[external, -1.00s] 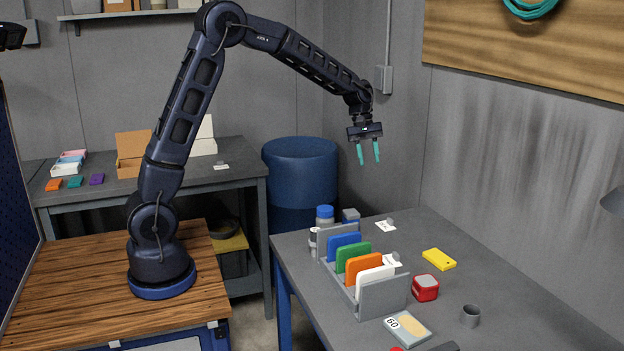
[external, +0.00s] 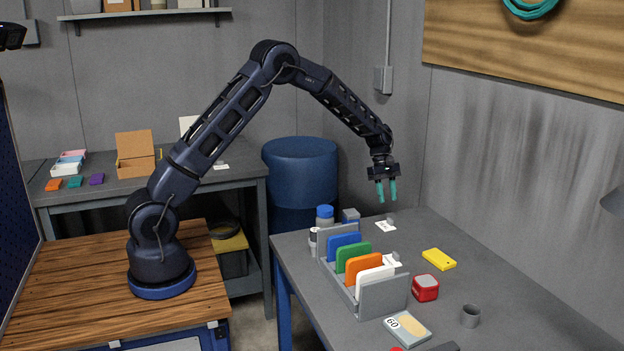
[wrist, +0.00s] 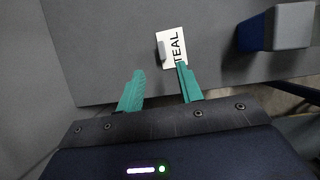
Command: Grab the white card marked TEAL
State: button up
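The white card marked TEAL (wrist: 174,51) lies on the table with a small grey block (wrist: 165,51) on or against one side of it. In the external view the card (external: 385,227) is near the table's far end, with the grey piece (external: 391,219) beside it. My gripper (external: 387,190) hangs above the card, fingers pointing down. In the wrist view my gripper's teal fingers (wrist: 160,67) are apart with nothing between them. The right fingertip appears close to the card's lower edge; the height gap is hard to judge there.
A blue box with a grey top (wrist: 291,27) stands near the card. A grey rack (external: 384,297) of coloured plates, a second white card (external: 393,261), a red block (external: 425,288) and a yellow case (external: 439,259) lie nearer. The table right of the card is clear.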

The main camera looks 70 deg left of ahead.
aim_at(390, 219)
jog(key=shift+x, duration=3.95)
jog(key=shift+s+r, duration=0.1)
jog(key=shift+s, duration=0.05)
grip_shut()
